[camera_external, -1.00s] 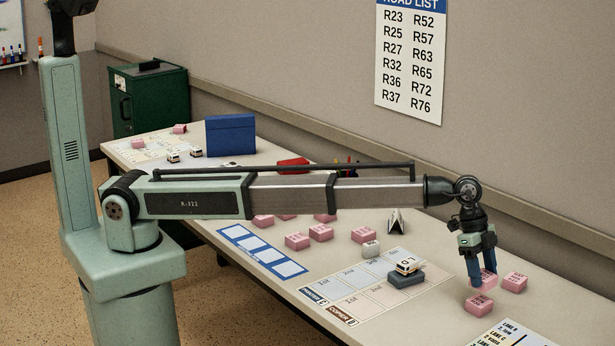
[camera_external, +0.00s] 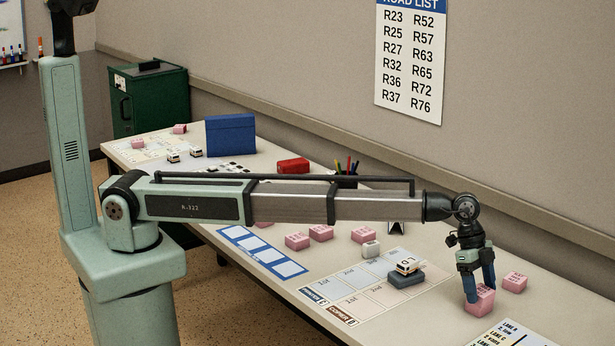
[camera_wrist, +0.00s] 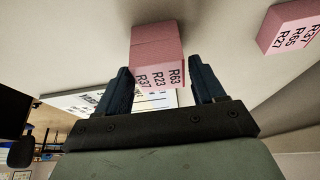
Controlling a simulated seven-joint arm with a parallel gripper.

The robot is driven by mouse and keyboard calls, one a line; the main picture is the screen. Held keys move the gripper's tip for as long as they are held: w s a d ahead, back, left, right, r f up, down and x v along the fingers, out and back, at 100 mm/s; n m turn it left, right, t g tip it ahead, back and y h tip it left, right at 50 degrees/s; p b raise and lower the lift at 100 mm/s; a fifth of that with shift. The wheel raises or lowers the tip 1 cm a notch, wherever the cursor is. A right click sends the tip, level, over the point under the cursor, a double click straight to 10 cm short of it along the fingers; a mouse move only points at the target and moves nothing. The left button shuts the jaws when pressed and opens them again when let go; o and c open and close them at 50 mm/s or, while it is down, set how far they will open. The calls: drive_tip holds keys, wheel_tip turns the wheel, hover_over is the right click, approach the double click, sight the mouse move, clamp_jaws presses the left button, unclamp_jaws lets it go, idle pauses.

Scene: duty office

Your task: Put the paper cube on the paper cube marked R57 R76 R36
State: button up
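My gripper (camera_external: 480,284) is at the right end of the table, fingers down on both sides of a pink paper cube. In the wrist view this cube (camera_wrist: 160,72), marked R63 R23 R37, sits between the fingertips of my gripper (camera_wrist: 160,75), which appear to touch it. In the external view the pink shape under the fingers (camera_external: 480,303) is taller than one cube: the held cube is over a lower cube, aligned or nearly so. Whether they touch is unclear. The lower cube's marking is not readable.
Another pink cube (camera_external: 515,282) stands just right, also in the wrist view (camera_wrist: 289,27), with R65 and R27 readable. A lane card (camera_external: 508,334) lies in front. A toy van (camera_external: 407,267) on a grey block, several pink cubes (camera_external: 321,233) and a pen cup (camera_external: 346,178) are left.

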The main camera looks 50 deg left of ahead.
drive_tip(key=shift+o, duration=0.8)
drive_tip(key=shift+r, duration=0.15)
drive_tip(key=v, duration=1.2)
